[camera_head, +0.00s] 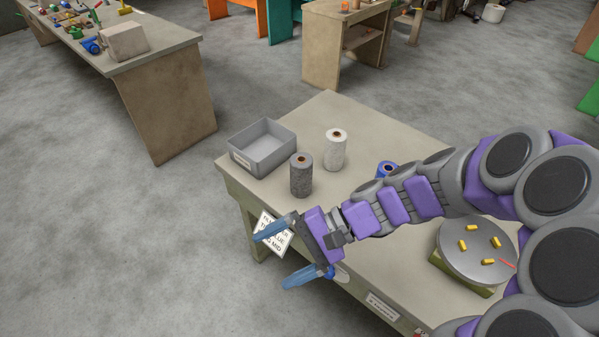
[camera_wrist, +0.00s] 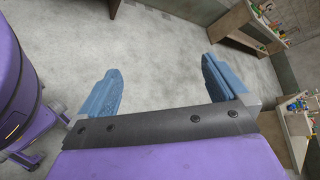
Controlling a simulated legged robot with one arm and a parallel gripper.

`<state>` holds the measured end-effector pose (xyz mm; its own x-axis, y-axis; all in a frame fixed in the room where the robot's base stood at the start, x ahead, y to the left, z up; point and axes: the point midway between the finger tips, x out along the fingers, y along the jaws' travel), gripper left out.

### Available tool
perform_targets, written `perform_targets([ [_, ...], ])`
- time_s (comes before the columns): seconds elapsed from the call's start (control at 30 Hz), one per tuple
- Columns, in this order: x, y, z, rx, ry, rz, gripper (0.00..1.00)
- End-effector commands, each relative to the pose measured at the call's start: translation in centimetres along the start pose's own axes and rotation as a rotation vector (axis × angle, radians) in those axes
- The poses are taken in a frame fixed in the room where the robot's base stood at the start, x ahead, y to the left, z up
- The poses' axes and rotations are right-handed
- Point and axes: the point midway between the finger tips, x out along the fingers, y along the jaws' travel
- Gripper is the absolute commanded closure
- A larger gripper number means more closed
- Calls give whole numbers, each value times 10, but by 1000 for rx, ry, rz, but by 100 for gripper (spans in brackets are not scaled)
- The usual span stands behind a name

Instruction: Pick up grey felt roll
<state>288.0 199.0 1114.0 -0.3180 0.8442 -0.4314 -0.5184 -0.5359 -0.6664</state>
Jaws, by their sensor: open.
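The grey felt roll (camera_head: 301,176) is a dark grey upright cylinder with a brown core. It stands on the table (camera_head: 326,110) near its left edge, just in front of a grey bin. My gripper (camera_head: 275,255) is open and empty, with its blue fingers pointing left past the table's front-left edge. It is nearer to the camera than the roll and apart from it. In the wrist view my gripper (camera_wrist: 163,90) has its fingers spread over bare floor. The roll is not visible in the wrist view.
A white roll (camera_head: 336,150) stands right behind the grey one. The grey bin (camera_head: 262,147) sits at the table's left corner. A blue roll (camera_head: 386,169) is partly hidden by my arm. A round grey disc (camera_head: 473,252) with several yellow pieces lies right. Floor to the left is clear.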

Motion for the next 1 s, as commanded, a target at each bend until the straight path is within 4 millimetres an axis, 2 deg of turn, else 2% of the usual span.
perform_targets([
  [0.03,-4,-14,-11,50,-20,-82,0],
  [0.2,-21,-52,-57,211,-54,-353,0],
  [0.3,-36,-66,-92,321,-58,-508,0],
  [0.4,-53,-70,-131,440,-50,-659,0],
  [0.57,-85,-56,-198,645,-17,-892,0],
  [0.7,-107,-26,-248,806,24,-1054,0],
  [0.83,-121,1,-279,912,59,-1154,0],
  [1.0,-128,18,-298,973,84,-1211,0],
])
